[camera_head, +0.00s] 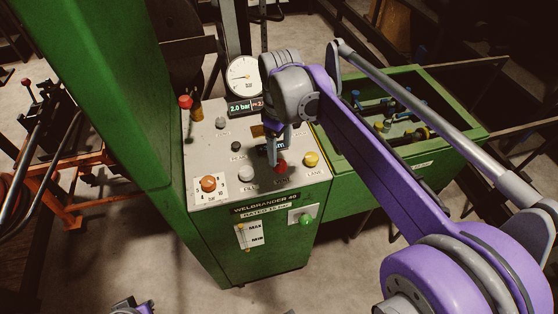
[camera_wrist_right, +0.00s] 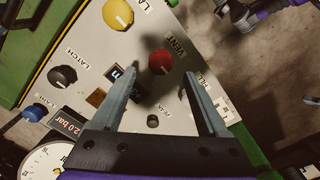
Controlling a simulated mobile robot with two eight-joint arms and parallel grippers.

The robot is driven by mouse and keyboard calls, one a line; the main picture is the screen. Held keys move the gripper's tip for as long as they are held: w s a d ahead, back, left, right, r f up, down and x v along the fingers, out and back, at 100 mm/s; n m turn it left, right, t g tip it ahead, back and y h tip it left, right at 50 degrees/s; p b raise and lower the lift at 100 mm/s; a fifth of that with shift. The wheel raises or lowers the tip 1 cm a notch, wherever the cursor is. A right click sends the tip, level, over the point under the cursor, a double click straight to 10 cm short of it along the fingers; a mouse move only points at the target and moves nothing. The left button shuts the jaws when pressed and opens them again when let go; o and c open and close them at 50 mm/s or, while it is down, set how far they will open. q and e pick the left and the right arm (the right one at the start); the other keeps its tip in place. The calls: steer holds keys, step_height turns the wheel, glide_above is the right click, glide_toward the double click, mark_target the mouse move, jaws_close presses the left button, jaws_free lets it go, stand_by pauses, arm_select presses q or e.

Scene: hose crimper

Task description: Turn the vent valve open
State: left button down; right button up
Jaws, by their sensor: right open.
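The vent valve is a red round knob (camera_wrist_right: 160,62) with a white mark, beside the printed word VENT in the right wrist view. It also shows as a red knob (camera_head: 281,167) near the front of the light panel in the head view. My right gripper (camera_wrist_right: 160,77) is open and empty. Its two fingers point at the panel, one to each side of the red knob in the wrist picture; I cannot tell whether they touch it. In the head view the right gripper (camera_head: 277,150) hangs over the panel. My left gripper (camera_head: 131,305) is only partly visible at the bottom edge.
A yellow knob (camera_head: 311,159), a white knob (camera_head: 246,174) and an orange knob (camera_head: 208,183) share the panel. A round gauge (camera_head: 243,78) and a 2.0 bar display (camera_head: 243,107) stand behind. A green bin (camera_head: 440,158) with parts is at right; a green column (camera_head: 105,85) is at left.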

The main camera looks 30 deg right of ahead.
mark_target(279, 163)
step_height(279, 163, down, 5)
steer(key=shift+f, duration=0.1)
stand_by(0.3)
jaws_close()
